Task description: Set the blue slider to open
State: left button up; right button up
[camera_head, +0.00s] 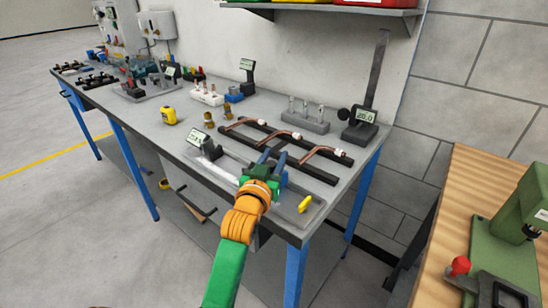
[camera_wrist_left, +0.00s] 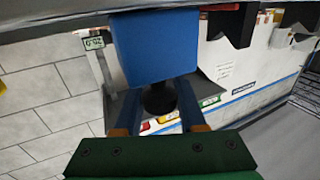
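The blue slider shows as a large blue block (camera_wrist_left: 155,45) in the left wrist view, just past my left fingertips, with a dark round part below it. In the head view a little blue (camera_head: 284,179) shows beside my gripper; most of the slider is hidden. My left gripper (camera_head: 273,158) is over the long grey rail fixture (camera_head: 228,168) at the bench's front edge. Its two fingers (camera_wrist_left: 160,112) stand apart with a gap between them. I cannot tell whether they touch the slider. My right gripper is in neither view.
A black rack with copper tubes (camera_head: 285,137) lies just behind my left gripper. A yellow piece (camera_head: 305,204) is at the rail's right end, and a small display (camera_head: 198,137) at its left. A green machine (camera_head: 505,240) stands on a wooden table at right.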

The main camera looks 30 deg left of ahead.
pick_arm(q)
grip_shut()
dwell(1.1)
